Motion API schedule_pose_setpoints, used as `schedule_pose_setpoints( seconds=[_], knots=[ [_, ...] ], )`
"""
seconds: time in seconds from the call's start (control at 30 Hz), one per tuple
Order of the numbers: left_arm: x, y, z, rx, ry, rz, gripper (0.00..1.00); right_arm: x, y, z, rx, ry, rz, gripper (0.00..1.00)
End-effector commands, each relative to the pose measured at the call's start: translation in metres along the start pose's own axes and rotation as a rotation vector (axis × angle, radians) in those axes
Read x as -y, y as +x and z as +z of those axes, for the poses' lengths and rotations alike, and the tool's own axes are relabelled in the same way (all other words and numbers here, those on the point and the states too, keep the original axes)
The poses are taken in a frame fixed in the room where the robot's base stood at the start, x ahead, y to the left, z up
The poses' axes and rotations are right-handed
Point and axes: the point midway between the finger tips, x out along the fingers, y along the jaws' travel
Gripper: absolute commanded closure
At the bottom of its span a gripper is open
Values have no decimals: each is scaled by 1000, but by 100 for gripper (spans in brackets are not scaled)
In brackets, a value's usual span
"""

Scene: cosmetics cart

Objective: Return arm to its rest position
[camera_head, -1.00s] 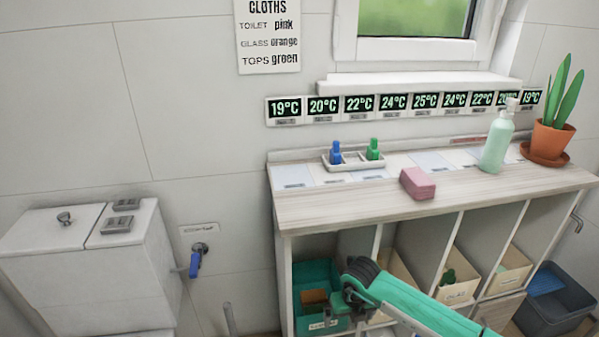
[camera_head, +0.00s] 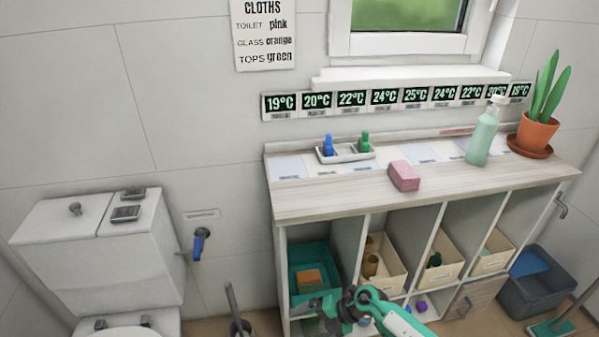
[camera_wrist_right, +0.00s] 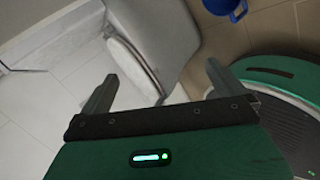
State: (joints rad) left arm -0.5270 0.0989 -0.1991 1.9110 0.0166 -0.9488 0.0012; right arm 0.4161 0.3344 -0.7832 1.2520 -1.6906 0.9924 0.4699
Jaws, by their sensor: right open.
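My right gripper (camera_head: 328,310) shows at the bottom of the head view, in front of the lower shelves of the cabinet. Its green and white arm comes in from the bottom edge. In the right wrist view the two grey fingers of the gripper (camera_wrist_right: 160,88) stand wide apart with nothing between them. The white toilet (camera_wrist_right: 150,45) shows beyond the fingers there. My left gripper is not in view.
The wooden cabinet (camera_head: 330,206) carries a pink sponge (camera_head: 404,176), a pump bottle (camera_head: 481,138) and a potted plant (camera_head: 537,133). Its shelves hold bins. A toilet brush (camera_head: 238,318) stands left of the cabinet, near the toilet (camera_head: 95,262). A grey bucket (camera_head: 535,297) stands right.

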Motion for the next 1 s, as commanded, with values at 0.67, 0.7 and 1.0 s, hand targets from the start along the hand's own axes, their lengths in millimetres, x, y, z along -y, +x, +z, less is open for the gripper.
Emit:
schedule_pose_setpoints(
  seconds=[0.67, 0.7, 1.0],
  knots=[
    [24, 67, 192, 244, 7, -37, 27, 278, -41, -99, 849, 1604, 519, 0],
    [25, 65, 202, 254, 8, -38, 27, 300, -42, -121, 895, 1689, 494, 0],
    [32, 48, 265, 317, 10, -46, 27, 409, -49, -295, 1144, 2204, 248, 0]
  ],
)
